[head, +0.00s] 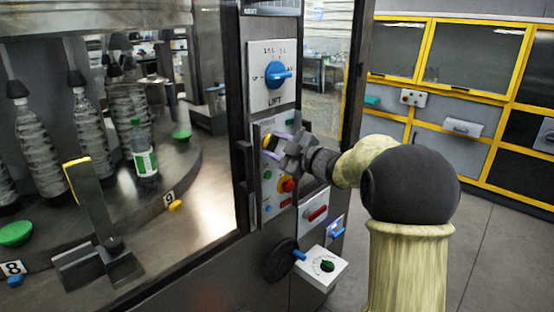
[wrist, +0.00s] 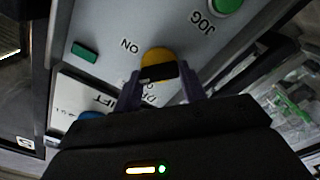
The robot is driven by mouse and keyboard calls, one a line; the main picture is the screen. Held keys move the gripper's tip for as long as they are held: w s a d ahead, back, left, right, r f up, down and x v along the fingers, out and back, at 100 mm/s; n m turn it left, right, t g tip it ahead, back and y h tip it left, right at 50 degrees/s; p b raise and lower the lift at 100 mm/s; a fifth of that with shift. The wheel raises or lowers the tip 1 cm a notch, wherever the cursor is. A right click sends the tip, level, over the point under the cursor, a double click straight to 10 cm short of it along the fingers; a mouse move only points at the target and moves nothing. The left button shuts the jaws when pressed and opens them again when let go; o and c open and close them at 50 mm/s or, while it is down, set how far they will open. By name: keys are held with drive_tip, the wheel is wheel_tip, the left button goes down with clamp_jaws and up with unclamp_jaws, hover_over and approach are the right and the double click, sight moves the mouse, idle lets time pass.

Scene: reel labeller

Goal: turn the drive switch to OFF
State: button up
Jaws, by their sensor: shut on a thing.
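The drive switch is a yellow knob with a dark band (wrist: 155,57) on a grey control panel (wrist: 105,25). In the wrist view, an ON label shows beside it, and the lettering on its near side is partly covered. I cannot tell for certain which label the switch points to. My gripper (wrist: 160,86) has its two purple fingers on either side of the knob, shut on it. In the head view, my gripper (head: 274,147) reaches the panel from the right, and a bit of the yellow switch (head: 266,142) shows at its fingertips.
A blue LIFT knob (head: 278,74) sits on a white plate just above. A red button (head: 288,185) is just below my gripper. A black handwheel (head: 281,260) and a box with a green knob (head: 327,266) stick out lower down. Bottles stand behind glass at left.

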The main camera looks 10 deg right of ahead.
drive_tip(key=n+b, duration=0.4)
drive_tip(key=b, duration=0.1)
drive_tip(key=shift+a+f+n, duration=0.1)
drive_tip(key=shift+f+n, duration=0.3)
drive_tip(key=n+b, duration=0.3)
drive_tip(key=shift+r+n, duration=0.1)
drive_tip(key=shift+n, duration=0.2)
drive_tip(key=o, duration=1)
drive_tip(key=shift+r, duration=0.1)
drive_tip(key=shift+s, duration=0.15)
drive_tip(key=b+v, duration=0.2)
drive_tip(key=v, duration=1.5)
